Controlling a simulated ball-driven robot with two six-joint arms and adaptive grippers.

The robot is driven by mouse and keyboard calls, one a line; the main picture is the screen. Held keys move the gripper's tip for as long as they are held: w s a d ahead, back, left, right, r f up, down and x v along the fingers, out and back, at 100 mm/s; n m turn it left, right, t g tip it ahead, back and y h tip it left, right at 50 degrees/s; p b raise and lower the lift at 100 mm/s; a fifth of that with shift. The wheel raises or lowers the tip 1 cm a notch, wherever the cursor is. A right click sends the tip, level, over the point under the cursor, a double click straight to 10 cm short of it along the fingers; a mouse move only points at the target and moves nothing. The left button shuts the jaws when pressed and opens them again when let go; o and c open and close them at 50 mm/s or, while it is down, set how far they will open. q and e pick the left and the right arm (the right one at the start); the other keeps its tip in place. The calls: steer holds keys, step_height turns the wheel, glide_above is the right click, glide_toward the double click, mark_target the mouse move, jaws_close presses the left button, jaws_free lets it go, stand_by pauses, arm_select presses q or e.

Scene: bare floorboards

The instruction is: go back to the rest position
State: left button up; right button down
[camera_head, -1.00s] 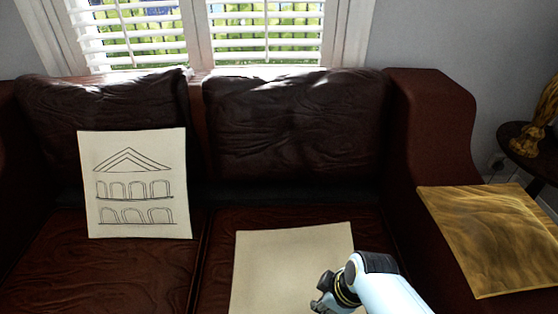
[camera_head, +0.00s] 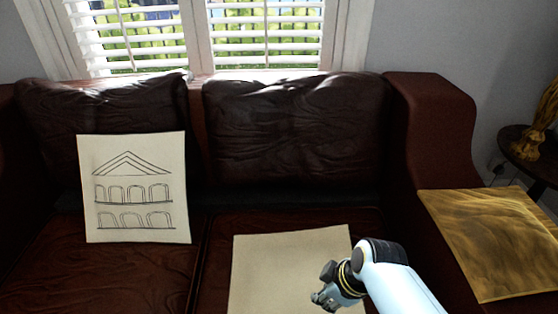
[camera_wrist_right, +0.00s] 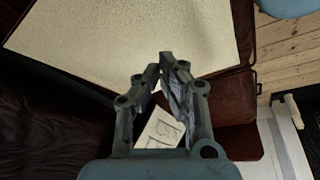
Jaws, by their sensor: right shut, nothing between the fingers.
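My right gripper (camera_head: 322,298) is in the lower middle of the head view, in front of a blank cream sheet (camera_head: 268,262) on the right seat cushion. In the right wrist view the gripper (camera_wrist_right: 168,62) has its fingertips close together with nothing held between them. The cream sheet (camera_wrist_right: 120,35) fills the upper part of that view. My left gripper does not show.
A brown leather sofa (camera_head: 290,130) stands under a window with white blinds. A drawing of an arched building (camera_head: 135,188) leans on its left backrest. A golden-brown panel (camera_head: 495,240) lies on the right armrest. A dark side table (camera_head: 520,145) holds a gold figure.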

steer(key=d+f+y+b, duration=0.1)
steer(key=d+f+b, duration=0.1)
steer(key=b, duration=0.2)
steer(key=shift+w+d+f, duration=0.15)
steer(key=shift+d+f, duration=0.1)
steer(key=shift+d, duration=0.1)
steer(key=shift+f+b, duration=0.65)
steer(key=shift+b, duration=0.35)
steer(key=shift+d, duration=0.25)
steer(key=s+d+r+m+h, duration=0.2)
steer(key=s+d+r+m, duration=0.45)
steer(key=s+r, duration=0.4)
steer(key=s+d+r+m+h, duration=0.3)
steer(key=s+d+r+m, duration=0.2)
steer(key=s+d+r, duration=0.5)
steer(key=s+a+f+x, duration=0.1)
steer(key=s+x, duration=0.1)
steer(key=x, duration=0.9)
steer(key=s+a+x, duration=0.1)
steer(key=s+x, duration=0.2)
steer(key=x, duration=0.9)
steer(key=s+d+f+g, duration=0.1)
steer(key=s+f, duration=1.6)
steer(key=s, duration=0.2)
steer(key=shift+s+f+g, duration=0.2)
steer(key=shift+f+g, duration=0.2)
